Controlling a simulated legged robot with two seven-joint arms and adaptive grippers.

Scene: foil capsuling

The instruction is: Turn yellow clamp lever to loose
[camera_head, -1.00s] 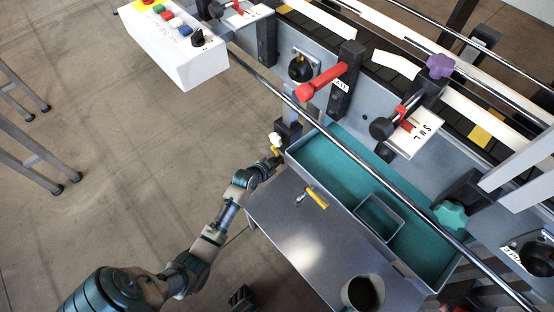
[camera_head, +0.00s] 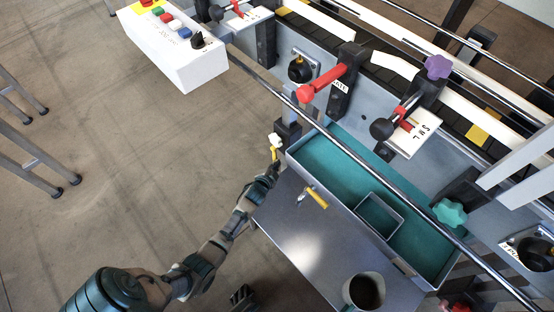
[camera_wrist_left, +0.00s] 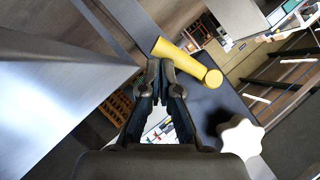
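The yellow clamp lever (camera_head: 274,154) is on the dark post at the machine's near left corner, below a white knob (camera_head: 275,140). In the left wrist view the lever (camera_wrist_left: 188,62) lies slantwise just beyond the fingertips, its round hub to the right, with the white star knob (camera_wrist_left: 241,137) lower right. My left gripper (camera_head: 273,168) is right by the lever in the head view; its fingers are small and dark there. In the left wrist view its fingertips (camera_wrist_left: 160,66) are nearly together with nothing seen between them, close to the lever's free end. Contact cannot be told.
A grey plate (camera_head: 300,245) with a small yellow-handled tool (camera_head: 316,197) and a dark cup (camera_head: 364,292) lies right of my arm. A teal-lined tray (camera_head: 330,165) and a long steel rail (camera_head: 380,178) are behind.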

